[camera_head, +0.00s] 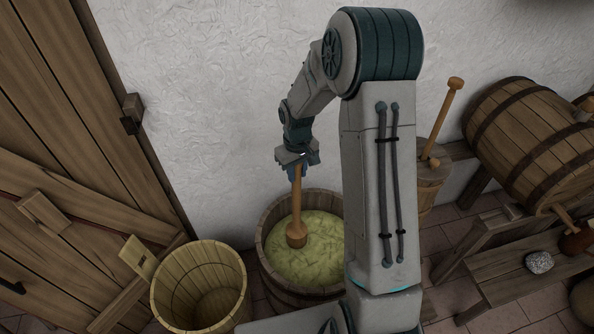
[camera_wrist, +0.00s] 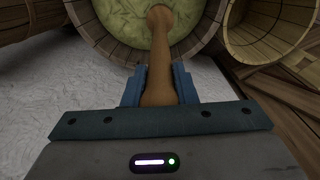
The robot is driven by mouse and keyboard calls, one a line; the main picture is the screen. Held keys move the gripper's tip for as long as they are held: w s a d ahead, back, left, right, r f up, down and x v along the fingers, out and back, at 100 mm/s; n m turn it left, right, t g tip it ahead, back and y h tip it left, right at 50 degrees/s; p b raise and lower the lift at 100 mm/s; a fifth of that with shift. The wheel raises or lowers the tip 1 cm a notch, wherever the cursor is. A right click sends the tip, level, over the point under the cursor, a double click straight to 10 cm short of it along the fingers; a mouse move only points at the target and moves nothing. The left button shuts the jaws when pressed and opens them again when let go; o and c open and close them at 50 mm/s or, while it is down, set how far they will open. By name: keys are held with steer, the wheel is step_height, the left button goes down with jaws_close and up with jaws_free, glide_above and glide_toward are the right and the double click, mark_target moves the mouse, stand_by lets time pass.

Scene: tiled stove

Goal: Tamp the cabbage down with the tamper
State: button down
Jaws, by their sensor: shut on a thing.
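My gripper (camera_head: 297,166) is shut on the handle of the wooden tamper (camera_head: 297,206). The tamper hangs nearly upright below it, with its thick head over or on the pale green cabbage (camera_head: 320,243). The cabbage lies in a wooden tub (camera_head: 270,222) standing against the wall; my arm hides the tub's right side. In the wrist view the blue fingers of my gripper (camera_wrist: 160,88) sit on both sides of the tamper (camera_wrist: 159,58), which reaches toward the cabbage (camera_wrist: 125,18). I cannot tell whether the head presses into the cabbage.
An empty wooden bucket (camera_head: 200,283) stands left of the tub, near a plank door (camera_head: 70,120). A small churn with a stick (camera_head: 432,185) stands behind my arm at right. A barrel (camera_head: 535,140) lies on a stand. A low bench bears a grey stone (camera_head: 539,262).

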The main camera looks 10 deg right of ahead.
steer(key=shift+r, duration=0.15)
steer(key=shift+r+p, duration=1.65)
steer(key=shift+r, duration=0.8)
